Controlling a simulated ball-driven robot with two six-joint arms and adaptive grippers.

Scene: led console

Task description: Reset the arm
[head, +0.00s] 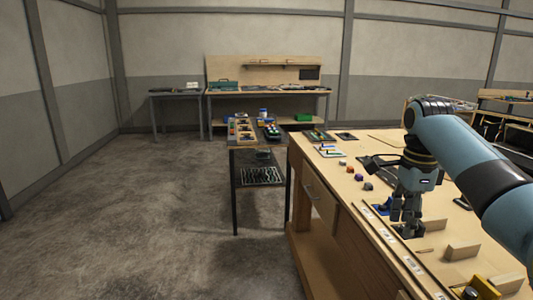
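My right arm (465,150) comes in from the right edge, blue-grey with black joints, and bends down over the wooden workbench (345,190). My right gripper (403,222) points down at the bench top, low over a dark pad or plate. Its fingers are too small and dark to tell whether they are open, shut or holding something. My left arm and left gripper are not in view. No LED console can be clearly made out.
Small coloured blocks (359,178) lie on the bench left of my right gripper. Pale wooden blocks (462,251) and a yellow part (482,287) lie nearer. A narrow cart (233,196) stands beside the bench. A workbench (268,93) stands at the back wall. The floor at left is clear.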

